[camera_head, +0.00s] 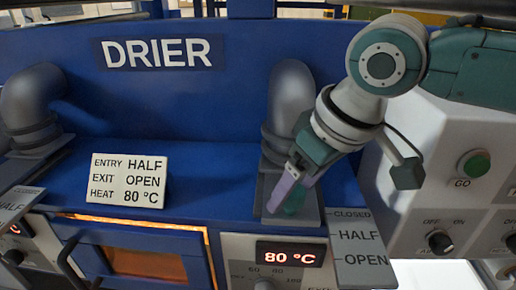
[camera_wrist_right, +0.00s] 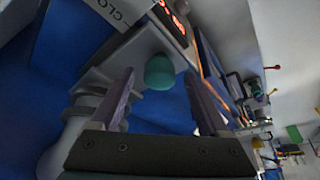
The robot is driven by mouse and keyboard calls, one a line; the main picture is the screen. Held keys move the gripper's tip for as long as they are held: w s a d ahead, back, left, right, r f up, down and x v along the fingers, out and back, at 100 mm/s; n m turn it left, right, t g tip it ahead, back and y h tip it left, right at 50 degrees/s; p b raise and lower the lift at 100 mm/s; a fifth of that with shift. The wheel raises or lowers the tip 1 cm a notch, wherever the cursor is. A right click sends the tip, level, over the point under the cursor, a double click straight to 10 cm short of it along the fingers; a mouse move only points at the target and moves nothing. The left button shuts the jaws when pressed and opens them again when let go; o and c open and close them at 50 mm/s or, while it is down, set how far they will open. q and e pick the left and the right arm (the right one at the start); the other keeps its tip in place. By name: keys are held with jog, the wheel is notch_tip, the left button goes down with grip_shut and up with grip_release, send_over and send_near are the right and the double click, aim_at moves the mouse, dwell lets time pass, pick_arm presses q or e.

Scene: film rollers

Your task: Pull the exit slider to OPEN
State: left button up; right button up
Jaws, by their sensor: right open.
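The exit slider shows as a rounded green knob (camera_head: 294,203) on the grey base plate at the foot of the right-hand pipe. It stands roughly level with CLOSED on the grey scale plate (camera_head: 357,240), which reads CLOSED, HALF, OPEN from back to front. My right gripper (camera_head: 290,193) reaches down over the knob, its purple fingers partly hiding it. In the right wrist view the fingers are apart, with the green knob (camera_wrist_right: 160,70) in the gap between them near the tips. I cannot tell whether either finger touches it. My left gripper is not in view.
A sign (camera_head: 128,181) reads entry HALF, exit OPEN, heat 80 °C. The grey exit pipe (camera_head: 291,100) rises just behind the knob. A red display (camera_head: 291,254) reads 80 °C. A panel with a green GO button (camera_head: 474,164) stands at right.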

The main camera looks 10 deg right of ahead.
jog(key=shift+f, duration=0.1)
grip_shut()
dwell(0.7)
dwell(0.7)
